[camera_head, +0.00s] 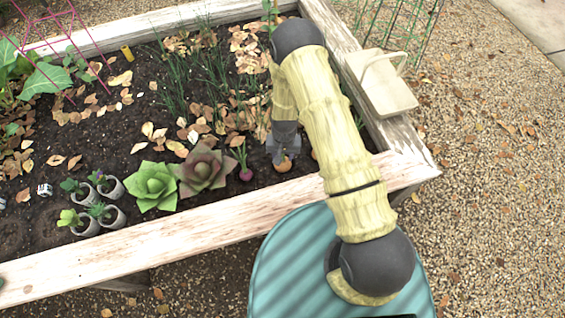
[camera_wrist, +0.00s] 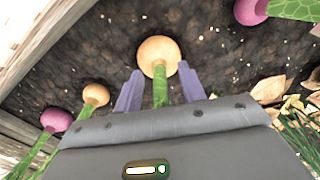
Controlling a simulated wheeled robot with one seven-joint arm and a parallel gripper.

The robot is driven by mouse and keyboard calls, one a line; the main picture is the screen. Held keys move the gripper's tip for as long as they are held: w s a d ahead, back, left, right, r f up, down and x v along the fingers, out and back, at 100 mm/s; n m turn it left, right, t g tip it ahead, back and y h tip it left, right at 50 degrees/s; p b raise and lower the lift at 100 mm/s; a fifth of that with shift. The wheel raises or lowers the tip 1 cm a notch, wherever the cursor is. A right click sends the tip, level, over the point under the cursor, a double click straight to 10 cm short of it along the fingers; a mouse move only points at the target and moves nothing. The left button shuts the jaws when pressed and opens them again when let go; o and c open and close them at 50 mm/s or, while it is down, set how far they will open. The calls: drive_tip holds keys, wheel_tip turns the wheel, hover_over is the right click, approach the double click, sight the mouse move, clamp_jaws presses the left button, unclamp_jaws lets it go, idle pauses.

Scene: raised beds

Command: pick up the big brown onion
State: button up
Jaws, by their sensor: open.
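The big brown onion (camera_wrist: 158,52) is a round tan bulb in dark soil, with its green stalk pointing toward my gripper. In the head view the onion (camera_head: 284,166) sits near the front wooden edge of the bed, partly covered by the fingers. My gripper (camera_wrist: 159,74) is open and empty. Its two purple-grey fingers stand on either side of the stalk, with the tips close to the bulb. Whether they touch it I cannot tell. In the head view my gripper (camera_head: 284,156) points down over the onion.
A smaller tan onion (camera_wrist: 96,95) and a purple onion (camera_wrist: 55,120) grow to the left in the wrist view. Another purple onion (camera_wrist: 250,11) is at upper right. The wooden bed rim (camera_head: 205,222) runs close in front. Succulents (camera_head: 203,170) and small pots (camera_head: 85,224) stand left.

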drive_tip(key=shift+c, duration=0.4)
clamp_jaws()
drive_tip(key=shift+r, duration=0.1)
wheel_tip(320, 180, up, 10)
drive_tip(key=p, duration=0.2)
drive_tip(key=shift+p, duration=0.35)
